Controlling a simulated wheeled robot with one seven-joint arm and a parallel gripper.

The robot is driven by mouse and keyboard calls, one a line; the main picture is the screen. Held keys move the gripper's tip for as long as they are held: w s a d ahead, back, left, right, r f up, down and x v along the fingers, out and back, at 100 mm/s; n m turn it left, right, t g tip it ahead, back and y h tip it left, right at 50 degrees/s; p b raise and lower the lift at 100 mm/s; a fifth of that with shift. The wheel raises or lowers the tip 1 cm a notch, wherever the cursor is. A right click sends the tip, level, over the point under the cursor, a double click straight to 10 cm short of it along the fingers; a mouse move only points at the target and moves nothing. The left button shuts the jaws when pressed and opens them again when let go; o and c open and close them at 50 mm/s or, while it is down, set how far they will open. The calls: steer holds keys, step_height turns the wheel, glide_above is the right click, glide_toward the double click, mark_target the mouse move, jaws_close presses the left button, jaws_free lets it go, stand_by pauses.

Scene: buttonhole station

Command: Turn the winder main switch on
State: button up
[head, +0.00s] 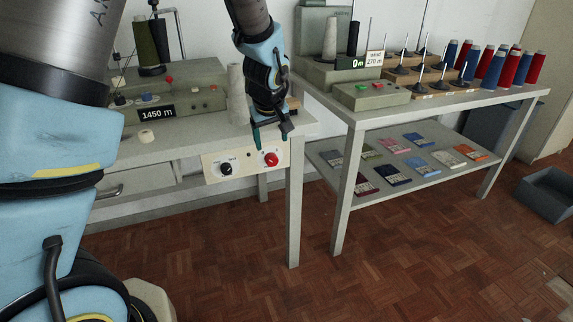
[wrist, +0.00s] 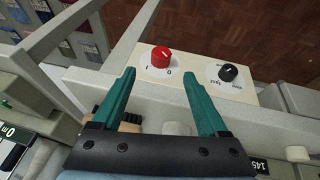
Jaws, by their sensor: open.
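The winder main switch is a red rotary knob (head: 270,159) at the right end of a cream panel (head: 212,174) on the left table's front edge. In the wrist view the red knob (wrist: 161,58) sits beside the marks I and 0. A pale line shows on its face, but I cannot tell which mark it points to. My gripper (head: 271,132) is open, with green fingers, just above the panel in the head view. In the wrist view its fingertips (wrist: 159,74) are spread to either side below the knob, apart from it, with nothing between them.
A black speed knob (head: 225,169) is left of the red one on the same panel. A white cone (head: 236,94) stands behind my gripper. A second table (head: 344,200) with thread spools is close on the right. The parquet floor in front is clear.

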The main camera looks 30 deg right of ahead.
mark_target(272, 158)
steer(key=x, duration=1)
steer(key=shift+w+a, duration=0.1)
steer(key=shift+a, duration=0.05)
jaws_close()
